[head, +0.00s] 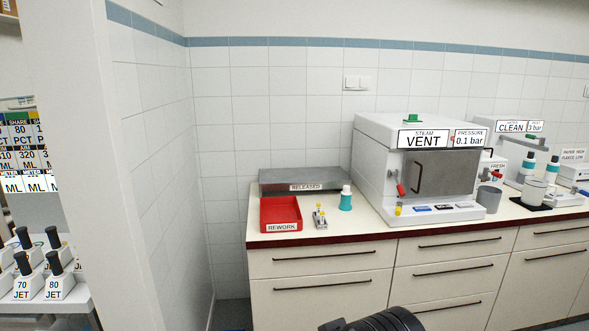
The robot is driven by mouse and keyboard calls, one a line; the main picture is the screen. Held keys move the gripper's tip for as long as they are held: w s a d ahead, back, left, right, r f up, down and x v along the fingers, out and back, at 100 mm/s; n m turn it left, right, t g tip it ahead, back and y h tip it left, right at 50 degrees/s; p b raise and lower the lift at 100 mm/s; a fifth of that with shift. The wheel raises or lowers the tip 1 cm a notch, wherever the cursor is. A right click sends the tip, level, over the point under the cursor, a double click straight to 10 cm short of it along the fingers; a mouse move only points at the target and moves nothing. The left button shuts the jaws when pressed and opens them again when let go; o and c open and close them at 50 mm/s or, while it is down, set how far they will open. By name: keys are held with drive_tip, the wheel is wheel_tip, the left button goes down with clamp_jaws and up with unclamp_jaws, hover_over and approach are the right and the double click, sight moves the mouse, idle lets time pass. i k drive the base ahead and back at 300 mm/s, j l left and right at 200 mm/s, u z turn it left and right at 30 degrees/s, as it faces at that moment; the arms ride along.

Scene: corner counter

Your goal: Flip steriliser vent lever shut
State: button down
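The steriliser (372,160) is a white box-shaped machine on the counter, with a grey door (445,172) and a dark vertical handle. Its labels read STEAM VENT and PRESSURE 0.1 bar. A small red lever (401,190) sits on its front, left of the door; a yellow knob (398,209) is below it. A green piece (412,119) sits on top. I cannot tell which of these is the vent lever, or its position. A black part of my arm shows at the bottom edge, well below the steriliser. My gripper's fingers do not show.
A red REWORK tray (268,228), a grey RELEASED tray (350,182) and a teal bottle (345,201) stand left of the steriliser. A wall edge (95,150) stands left; drawers (320,284) front the counter.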

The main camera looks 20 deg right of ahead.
sight(399, 209)
drive_tip(key=z, duration=1.3)
